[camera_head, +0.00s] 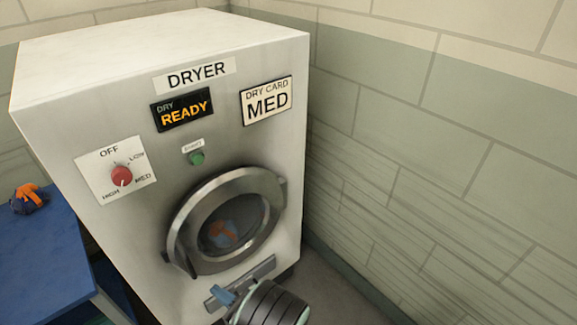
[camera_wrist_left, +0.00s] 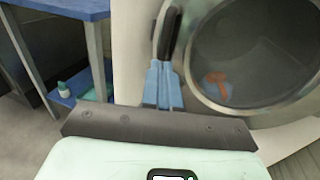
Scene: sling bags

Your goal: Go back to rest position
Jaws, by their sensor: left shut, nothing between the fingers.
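My left gripper (camera_head: 224,296) is low in front of the dryer (camera_head: 110,235), just below its round door (camera_head: 190,205). Its blue fingers are shut with nothing between them. In the left wrist view the shut fingers (camera_wrist_left: 163,80) point up toward the door's dark handle (camera_wrist_left: 168,35); I cannot tell whether they touch it. The door looks closed, and a blurred blue and orange item (camera_head: 222,233) shows behind its glass. My right gripper is not in view.
The dryer carries a red dial (camera_head: 121,176), a green button (camera_head: 196,158), a READY display (camera_head: 182,108) and a MED card (camera_head: 266,100). A blue table (camera_head: 50,250) with a dark blue and orange bag (camera_head: 28,198) stands at left. A block wall (camera_head: 450,150) closes the right side.

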